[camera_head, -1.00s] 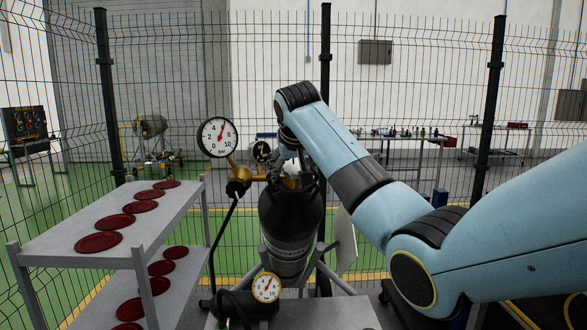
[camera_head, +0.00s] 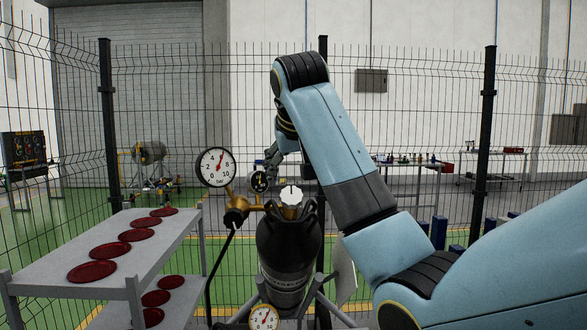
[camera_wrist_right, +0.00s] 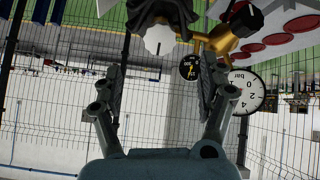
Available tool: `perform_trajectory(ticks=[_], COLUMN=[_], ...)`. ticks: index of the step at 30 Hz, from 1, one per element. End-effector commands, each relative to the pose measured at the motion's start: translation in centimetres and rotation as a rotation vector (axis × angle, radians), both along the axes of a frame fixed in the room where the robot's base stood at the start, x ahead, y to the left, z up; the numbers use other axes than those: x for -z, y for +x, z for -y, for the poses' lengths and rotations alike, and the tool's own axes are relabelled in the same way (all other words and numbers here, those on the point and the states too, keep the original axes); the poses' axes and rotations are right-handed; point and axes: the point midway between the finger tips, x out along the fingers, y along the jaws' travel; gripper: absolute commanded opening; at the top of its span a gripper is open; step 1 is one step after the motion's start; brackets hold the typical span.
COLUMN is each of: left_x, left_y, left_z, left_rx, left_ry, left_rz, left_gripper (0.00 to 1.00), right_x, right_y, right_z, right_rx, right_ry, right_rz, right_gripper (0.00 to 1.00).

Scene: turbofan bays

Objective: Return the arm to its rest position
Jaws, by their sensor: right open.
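My right arm comes in from the right in the head view and bends at its raised black joint. Its gripper (camera_head: 272,160) hangs behind and above the black gas cylinder (camera_head: 288,250), partly hidden by the arm. The white valve knob (camera_head: 291,195) on the cylinder's top is uncovered and apart from the gripper. In the wrist view my right gripper (camera_wrist_right: 161,80) is open, with nothing held between its fingers. The white knob (camera_wrist_right: 159,38) and the cylinder top appear beyond the fingertips there, upside down. My left gripper is not in view.
A large dial gauge (camera_head: 216,166), a small gauge (camera_head: 260,181) and a brass regulator (camera_head: 237,208) stand close left of the gripper. A grey shelf (camera_head: 50,262) with red discs (camera_head: 92,271) is at left. A wire fence (camera_head: 440,120) closes off the back.

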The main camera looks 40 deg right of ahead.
Motion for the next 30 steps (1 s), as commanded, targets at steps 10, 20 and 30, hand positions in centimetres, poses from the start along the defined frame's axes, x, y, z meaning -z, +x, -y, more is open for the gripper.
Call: perform_trajectory(ticks=[10,20,30], left_x=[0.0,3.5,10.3], left_y=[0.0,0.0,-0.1], left_z=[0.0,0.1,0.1], left_rx=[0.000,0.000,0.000], left_ry=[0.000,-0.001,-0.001], left_rz=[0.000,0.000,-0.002], left_gripper=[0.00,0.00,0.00], right_x=[0.0,10.5,38.5], right_y=[0.0,-2.0,-9.4], right_z=[0.0,-0.2,-0.8], right_rx=[0.000,-0.002,-0.040], right_ry=[0.000,0.005,0.036], right_rz=[0.000,-0.124,-0.493], right_gripper=[0.76,0.76,0.76])
